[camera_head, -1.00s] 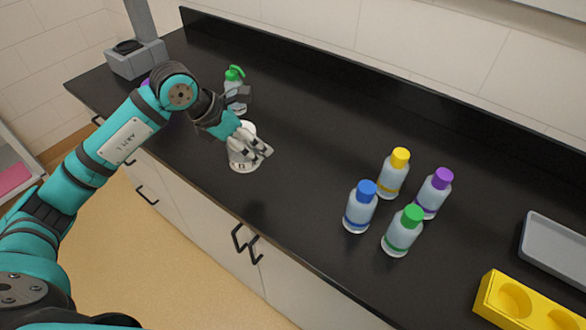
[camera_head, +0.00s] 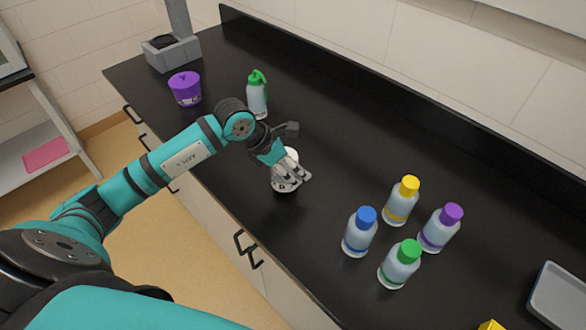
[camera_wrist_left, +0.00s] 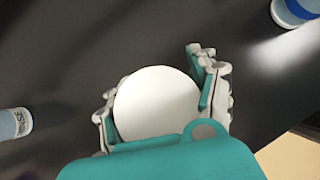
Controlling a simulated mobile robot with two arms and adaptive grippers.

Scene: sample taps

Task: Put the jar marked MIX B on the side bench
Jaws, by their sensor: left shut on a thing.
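A white jar (camera_head: 284,184) is in the fingers of my left gripper (camera_head: 292,174) over the middle of the black bench. Its round white top fills the space between the fingers in the left wrist view (camera_wrist_left: 157,100). My left gripper is shut on it. The jar looks upright; whether its base touches the bench is hard to tell. It has dark print low on its side, too small to read. A purple jar (camera_head: 185,89) stands at the bench's far left end. A separate grey bench with a lower shelf (camera_head: 60,125) stands at the far left. My right gripper is out of view.
A green-topped spray bottle (camera_head: 257,97) stands behind my left wrist. Several bottles with blue (camera_head: 360,235), yellow, purple and green caps stand to the right of the white jar. A grey tray (camera_head: 560,296) lies at the right. A pink mat (camera_head: 46,154) lies on the left shelf.

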